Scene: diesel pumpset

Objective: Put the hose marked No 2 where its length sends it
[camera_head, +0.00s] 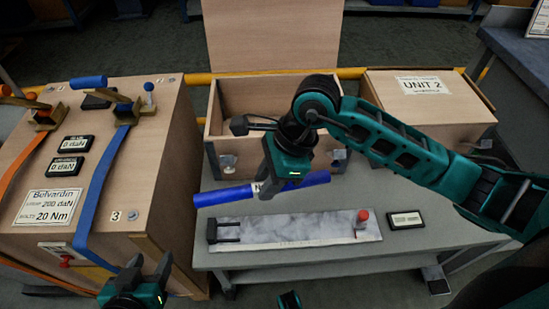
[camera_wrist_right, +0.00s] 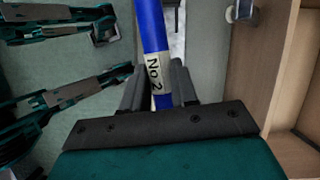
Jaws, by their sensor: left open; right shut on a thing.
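The blue hose (camera_head: 225,195) is held by my right gripper (camera_head: 270,186) near its middle, roughly level, in front of the open crate and above the measuring plate. Its white label reads "No 2" in the right wrist view (camera_wrist_right: 154,72); the gripper partly hides it in the head view. The pale measuring plate (camera_head: 290,229) lies on the grey bench, with a black fork-like stop (camera_head: 224,230) at its left and a red-topped piece (camera_head: 362,216) at its right. A small display (camera_head: 405,220) beside it is unreadable. My left gripper (camera_head: 148,268) is open and empty, low before the left crate.
A closed crate marked "UNIT 2" (camera_head: 424,86) is at the right. The left crate (camera_head: 165,140) carries blue and orange straps, two displays and a sign reading "200 daN" and "20 Nm".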

